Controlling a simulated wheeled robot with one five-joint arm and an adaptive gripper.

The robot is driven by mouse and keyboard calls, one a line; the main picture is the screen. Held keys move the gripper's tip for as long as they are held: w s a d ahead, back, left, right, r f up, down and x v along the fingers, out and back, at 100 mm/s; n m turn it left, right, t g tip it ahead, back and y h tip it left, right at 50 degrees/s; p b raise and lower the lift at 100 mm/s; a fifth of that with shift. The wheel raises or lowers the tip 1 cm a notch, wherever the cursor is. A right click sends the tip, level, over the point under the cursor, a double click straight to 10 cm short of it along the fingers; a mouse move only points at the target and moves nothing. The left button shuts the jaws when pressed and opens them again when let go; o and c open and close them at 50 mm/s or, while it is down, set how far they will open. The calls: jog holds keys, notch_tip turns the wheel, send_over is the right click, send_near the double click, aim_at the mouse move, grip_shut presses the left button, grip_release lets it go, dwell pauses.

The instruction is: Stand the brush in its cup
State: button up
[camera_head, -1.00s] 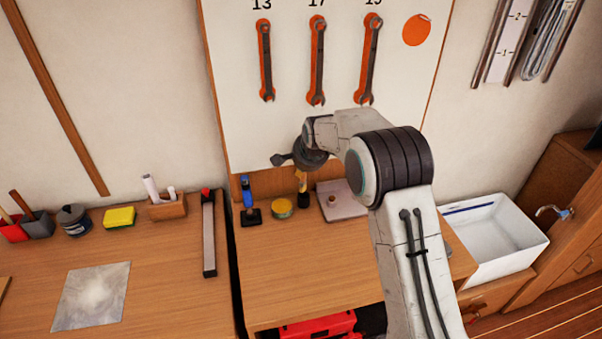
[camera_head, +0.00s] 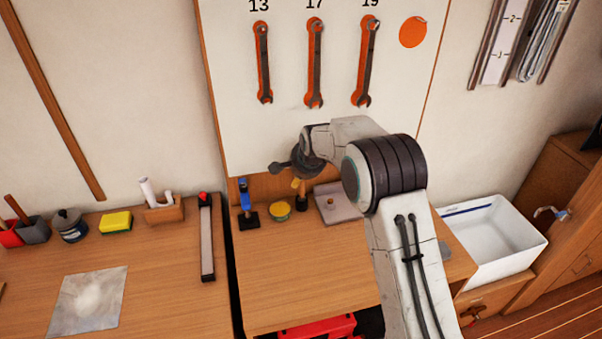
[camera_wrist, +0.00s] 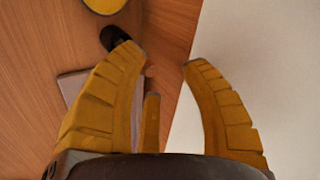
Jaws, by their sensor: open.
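My gripper (camera_head: 298,183) is over the back of the bench; the wrist view shows its yellow fingers spread apart with nothing between their tips (camera_wrist: 164,60). A small black cup-like thing (camera_head: 301,201) stands just below it. In the wrist view a dark round thing (camera_wrist: 112,37), likely the same one, lies beyond the left fingertip, partly hidden by it. I cannot make out a brush for certain. Thin brown handles (camera_head: 17,209) stick up from a red holder (camera_head: 10,238) and a grey holder (camera_head: 36,232) at far left, but their kind is unclear.
A yellow tin (camera_head: 279,211) and a blue-handled tool on a black base (camera_head: 246,198) stand left of the black thing. A grey plate with a small knob (camera_head: 345,209) lies to its right. The wall board (camera_head: 285,130) rises close behind. The front bench top (camera_head: 300,265) is clear.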

jog(key=shift+r, duration=0.1)
jog(key=shift+r+p, duration=0.25)
jog(key=shift+p, duration=0.05)
jog(key=b+v, duration=0.8)
jog(key=v, duration=0.2)
jog(key=s+d+r+n, duration=0.25)
jog(key=s+d, duration=0.25)
jog(key=s, duration=0.6)
jog(key=s+d+f+n+g, duration=0.1)
jog(key=s+d+f+n, duration=0.1)
jog(key=s, duration=0.7)
jog(key=s+d+f+n+g+h, duration=0.1)
jog(key=s+d+f+n, duration=0.2)
jog(key=s, duration=0.6)
jog(key=s+d+f+n+g, duration=0.1)
jog(key=s+d+f+n, duration=0.1)
jog(key=s, duration=0.7)
notch_tip(320, 180, down, 3)
jog(key=shift+s+d+r+n+h+b, duration=0.2)
jog(key=shift+d+n+h+b, duration=0.15)
jog(key=shift+n, duration=0.5)
